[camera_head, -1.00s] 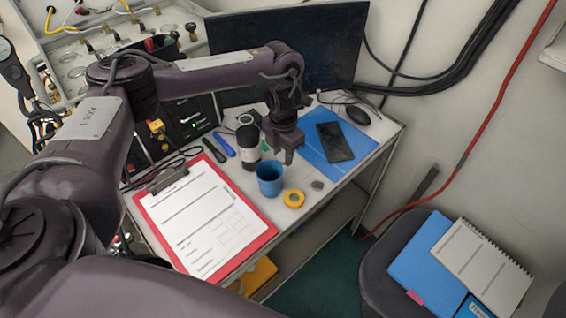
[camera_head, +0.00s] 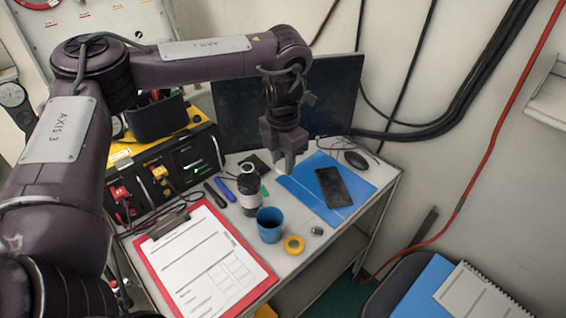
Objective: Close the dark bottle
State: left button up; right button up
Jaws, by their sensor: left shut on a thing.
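The dark bottle (camera_head: 251,200) stands upright on the table behind the blue cup. It has a pale band around it, and its light, ring-like top shows no cap on it. My left gripper (camera_head: 285,165) is above the table, to the right of the bottle and apart from it, pointing down. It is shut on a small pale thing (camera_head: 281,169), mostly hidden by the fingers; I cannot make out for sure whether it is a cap. My right gripper is not in view.
The blue cup (camera_head: 270,228), yellow tape roll (camera_head: 294,245) and a small grey piece (camera_head: 317,231) stand in front of the bottle. A red clipboard (camera_head: 258,275) lies left. A phone (camera_head: 334,190) lies on a blue folder (camera_head: 302,187). The monitor (camera_head: 335,100) stands behind.

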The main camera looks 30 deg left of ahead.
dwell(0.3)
pick_arm(q)
jog(key=n, duration=0.2)
jog(key=s+d+n, duration=0.1)
jog(key=n, duration=0.2)
jog(key=shift+d+r, duration=0.1)
jog(key=shift+d, duration=0.1)
jog(key=s+d+n+b, duration=0.1)
jog(key=s+d+n, duration=0.2)
jog(key=n, duration=1.4)
jog(key=s+d+n+b, duration=0.1)
jog(key=s+d+n, duration=0.2)
jog(key=n, duration=1.5)
jog(key=s+r, duration=0.1)
jog(key=s, duration=0.2)
jog(key=shift+s, duration=0.2)
